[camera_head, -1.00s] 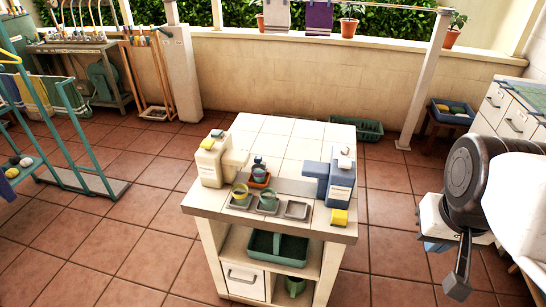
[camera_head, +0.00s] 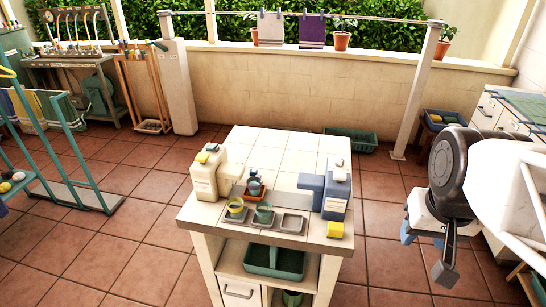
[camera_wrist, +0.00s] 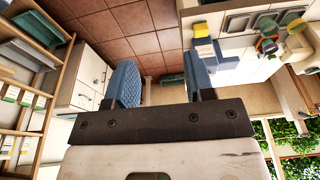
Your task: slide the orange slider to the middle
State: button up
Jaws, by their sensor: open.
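I cannot make out the orange slider for certain. The only orange piece on the tiled counter (camera_head: 268,150) is a small orange part (camera_head: 263,193) under a blue-grey cup-like item (camera_head: 254,184), between the cream dispenser (camera_head: 206,178) and the blue-grey dispenser (camera_head: 336,192). It is too small to tell whether it slides. My gripper (camera_head: 425,240) is at the right in the head view, beside the counter and apart from it. In the wrist view my gripper (camera_wrist: 163,82) has its blue fingers spread, with nothing between them. The counter shows at the upper right there.
A yellow sponge (camera_head: 335,230) sits at the counter's front right corner. A green basin (camera_head: 274,262) is on the shelf below. A white drawer cabinet (camera_head: 490,112) stands at the right. Open tiled floor surrounds the counter.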

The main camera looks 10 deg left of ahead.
jog(key=w+a, duration=0.3)
jog(key=w, duration=0.5)
jog(key=w+a, duration=0.4)
jog(key=w, duration=0.3)
jog(key=g, duration=0.3)
send_over(258, 176)
jog(key=f, duration=2.1)
jog(key=shift+d, duration=0.25)
jog(key=shift+a+f, duration=0.2)
jog(key=shift+f, duration=0.1)
jog(key=shift+f, duration=3.75)
grip_shut()
